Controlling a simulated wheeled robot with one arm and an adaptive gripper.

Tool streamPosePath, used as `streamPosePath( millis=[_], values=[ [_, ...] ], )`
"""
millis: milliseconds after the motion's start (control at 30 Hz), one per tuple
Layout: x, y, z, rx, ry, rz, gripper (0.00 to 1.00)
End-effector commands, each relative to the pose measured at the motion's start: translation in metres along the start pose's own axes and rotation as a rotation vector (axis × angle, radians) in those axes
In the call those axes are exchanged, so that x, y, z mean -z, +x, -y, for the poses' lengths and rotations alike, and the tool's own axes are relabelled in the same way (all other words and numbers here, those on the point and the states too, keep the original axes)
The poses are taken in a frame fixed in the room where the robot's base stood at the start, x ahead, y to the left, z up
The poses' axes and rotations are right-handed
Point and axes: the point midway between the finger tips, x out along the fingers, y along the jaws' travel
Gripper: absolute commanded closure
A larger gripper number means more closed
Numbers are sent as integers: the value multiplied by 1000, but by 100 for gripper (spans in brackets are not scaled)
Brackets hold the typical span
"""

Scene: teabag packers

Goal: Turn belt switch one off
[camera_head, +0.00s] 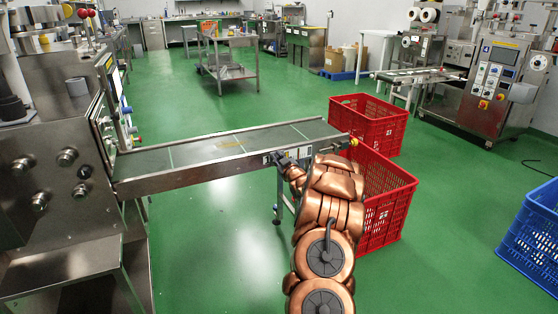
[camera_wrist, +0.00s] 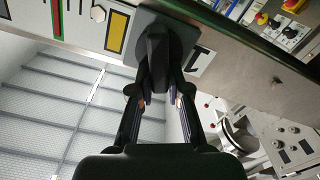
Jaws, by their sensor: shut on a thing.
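The belt switch (camera_wrist: 155,47) is a black rotary knob on a dark square plate in the wrist view. The plate sits on a pale panel (camera_wrist: 82,22) with yellow, red and green markings. My gripper (camera_wrist: 158,82) is shut on the knob, one finger on each side of it. In the head view, my gripper (camera_head: 284,160) reaches the side of the conveyor near its right end, and my arm hides most of the contact. The conveyor belt (camera_head: 210,151) runs from the machine at the left. The knob's pointer setting cannot be read.
Two red crates stand by the conveyor's end: one behind (camera_head: 372,122), one partly behind my arm (camera_head: 388,205). A yellow-red button (camera_head: 353,142) sits at the belt's end. A blue crate (camera_head: 535,240) stands at the right. Green floor (camera_head: 450,200) between is clear.

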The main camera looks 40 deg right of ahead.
Motion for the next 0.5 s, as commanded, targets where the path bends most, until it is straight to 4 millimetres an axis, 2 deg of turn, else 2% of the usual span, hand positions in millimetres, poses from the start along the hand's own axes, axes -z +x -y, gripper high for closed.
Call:
streamPosePath(
  millis=[500],
  values=[
    [-6,0,12,-1,-492,-3,100]
  ],
)
